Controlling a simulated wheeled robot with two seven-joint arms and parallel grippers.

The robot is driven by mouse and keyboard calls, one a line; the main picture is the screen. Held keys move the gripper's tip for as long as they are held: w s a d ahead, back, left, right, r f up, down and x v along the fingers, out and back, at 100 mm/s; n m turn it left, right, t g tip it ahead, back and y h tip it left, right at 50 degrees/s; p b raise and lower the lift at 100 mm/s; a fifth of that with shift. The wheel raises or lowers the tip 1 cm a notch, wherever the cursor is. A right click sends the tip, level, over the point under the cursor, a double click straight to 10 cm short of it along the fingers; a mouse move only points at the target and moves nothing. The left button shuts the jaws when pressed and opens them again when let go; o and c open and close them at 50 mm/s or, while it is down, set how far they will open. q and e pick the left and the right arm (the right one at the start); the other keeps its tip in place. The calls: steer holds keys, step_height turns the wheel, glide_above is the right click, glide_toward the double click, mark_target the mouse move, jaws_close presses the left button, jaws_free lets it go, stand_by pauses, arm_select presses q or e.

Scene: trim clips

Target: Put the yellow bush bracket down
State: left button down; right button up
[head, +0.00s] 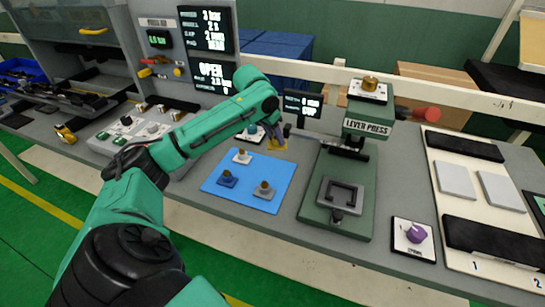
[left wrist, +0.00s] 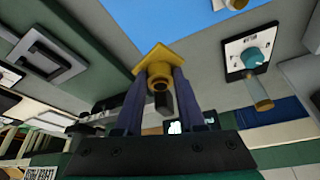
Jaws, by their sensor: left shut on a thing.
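The yellow bush bracket (head: 277,144) is in my left gripper (head: 272,130), just past the far right corner of the blue mat (head: 285,182). In the left wrist view the yellow bracket (left wrist: 156,60) sits between the two fingertips (left wrist: 160,85), its flat plate outward and its round bush toward the palm. The gripper is shut on it. How high it is above the bench I cannot tell. On the mat stand a white bracket (head: 242,157), a blue bracket (head: 227,179) and a grey-brown bracket (head: 264,191). My right gripper is not in view.
The green lever press (head: 360,190) stands right of the mat, with a small display (head: 303,104) behind. A purple-knobbed spring device (head: 415,234) and a tray with pads (head: 440,165) are further right. A button box (head: 125,135) is left. The mat's right part is bare.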

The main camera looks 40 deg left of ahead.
mark_target(269, 149)
arm_select(q)
step_height(269, 149, down, 10)
steer(key=shift+f+p, duration=0.1)
steer(key=shift+p, duration=0.4)
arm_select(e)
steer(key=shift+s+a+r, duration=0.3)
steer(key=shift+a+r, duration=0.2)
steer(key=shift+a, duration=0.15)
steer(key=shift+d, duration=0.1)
arm_select(q)
steer(key=c, duration=0.5)
jaws_free()
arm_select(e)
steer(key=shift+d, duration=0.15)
arm_select(q)
steer(key=b+v, duration=0.1)
steer(key=v, duration=1.1)
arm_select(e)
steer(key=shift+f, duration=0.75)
